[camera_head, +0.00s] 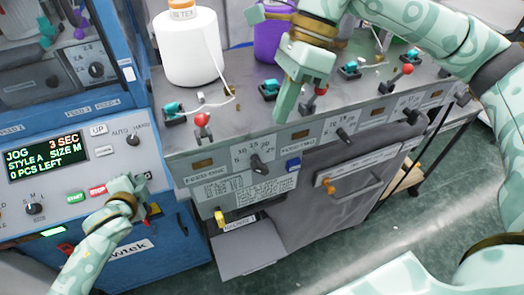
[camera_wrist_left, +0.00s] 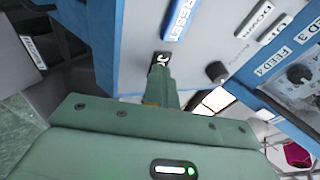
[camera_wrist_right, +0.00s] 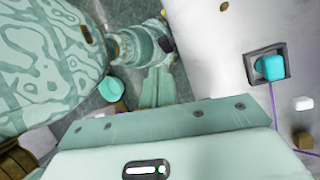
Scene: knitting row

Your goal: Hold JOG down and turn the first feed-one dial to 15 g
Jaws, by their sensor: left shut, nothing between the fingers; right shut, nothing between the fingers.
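The blue machine's display (camera_head: 47,158) reads JOG, 3 SEC, STYLE A, SIZE M, 0 PCS LEFT. My left gripper (camera_head: 142,186) is shut, its fingertips at the lower right of that panel. In the left wrist view its fingertips (camera_wrist_left: 162,62) meet a small dark square below the RESET label (camera_wrist_left: 178,18); whether a button is pressed is hidden. The feed-one dial (camera_head: 259,165) is a dark knob under a scale with 10, 15 and 20; its exact setting is too small to read. My right gripper (camera_head: 283,112) is shut and empty, pointing down above and right of that dial.
A feed-two dial (camera_head: 345,135) sits right of feed-one, with a blue block (camera_head: 293,164) between. Red-knobbed levers (camera_head: 202,120), a white yarn cone (camera_head: 188,48) and a purple cone (camera_head: 269,38) stand on the grey top.

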